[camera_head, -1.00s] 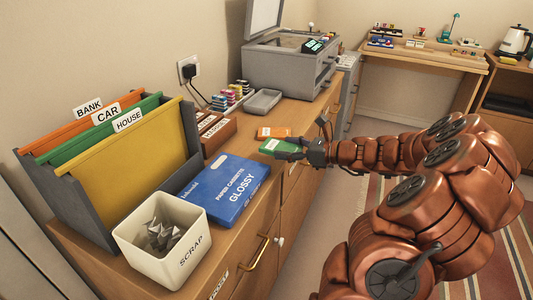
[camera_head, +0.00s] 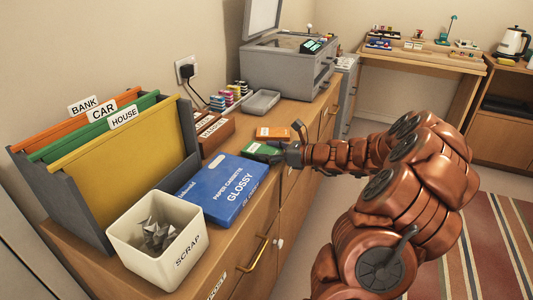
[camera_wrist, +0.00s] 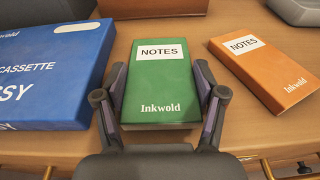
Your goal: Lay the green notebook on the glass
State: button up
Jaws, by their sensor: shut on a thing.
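The green notebook (camera_wrist: 160,85), with a white NOTES label, is between the fingers of my gripper (camera_wrist: 160,108) in the wrist view, one finger against each long side. In the head view the green notebook (camera_head: 262,150) and my gripper (camera_head: 285,153) are low over the cabinet's front edge, beside the blue box. I cannot tell whether the notebook touches the wood. The glass (camera_head: 287,42) lies on top of the grey scanner (camera_head: 290,70), farther back, under a raised lid (camera_head: 262,18). The glass is seen at a shallow angle.
An orange notebook (camera_head: 273,132) lies just right of the green one in the wrist view. The blue paper cassette box (camera_head: 222,190) is close on the left. A brown box (camera_head: 212,130), a grey tray (camera_head: 261,103) and a scrap bin (camera_head: 155,240) share the cabinet top (camera_head: 300,122).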

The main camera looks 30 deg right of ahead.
jog(key=o, duration=1.2)
jog(key=shift+f, duration=0.1)
